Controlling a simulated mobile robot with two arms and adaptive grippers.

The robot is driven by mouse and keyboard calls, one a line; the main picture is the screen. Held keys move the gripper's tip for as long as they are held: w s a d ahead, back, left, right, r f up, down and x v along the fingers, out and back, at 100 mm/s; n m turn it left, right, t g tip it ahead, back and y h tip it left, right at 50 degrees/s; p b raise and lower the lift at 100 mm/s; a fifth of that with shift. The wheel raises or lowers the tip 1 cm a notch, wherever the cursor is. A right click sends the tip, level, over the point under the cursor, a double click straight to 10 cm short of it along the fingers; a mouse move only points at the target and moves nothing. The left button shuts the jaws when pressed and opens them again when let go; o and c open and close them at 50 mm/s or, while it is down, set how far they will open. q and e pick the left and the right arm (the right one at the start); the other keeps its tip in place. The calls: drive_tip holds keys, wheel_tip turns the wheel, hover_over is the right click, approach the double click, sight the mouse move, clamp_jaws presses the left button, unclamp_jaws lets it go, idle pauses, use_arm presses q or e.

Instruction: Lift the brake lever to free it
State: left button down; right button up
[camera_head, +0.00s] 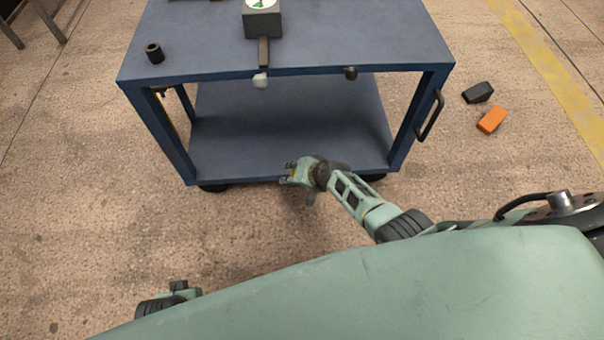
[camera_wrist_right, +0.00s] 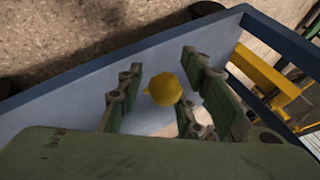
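My right gripper (camera_head: 288,173) is low in front of the blue cart, at the front edge of its lower shelf. In the right wrist view its fingers (camera_wrist_right: 165,92) stand apart, one on each side of a yellow rounded knob (camera_wrist_right: 164,89). Gaps show between the knob and the fingers. The knob looks like the end of the brake lever; its stem is hidden. My left gripper is not visible.
The cart's top (camera_head: 200,50) carries a grey box with a dial (camera_head: 262,20) and a dark cylinder (camera_head: 154,53). A white knob (camera_head: 260,80) and a black knob (camera_head: 351,73) sit at its front edge. A black block (camera_head: 478,93) and orange block (camera_head: 492,120) lie on the floor.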

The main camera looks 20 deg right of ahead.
drive_tip(key=v, duration=1.1)
drive_tip(key=shift+r, duration=0.3)
drive_tip(key=shift+s+d, duration=0.15)
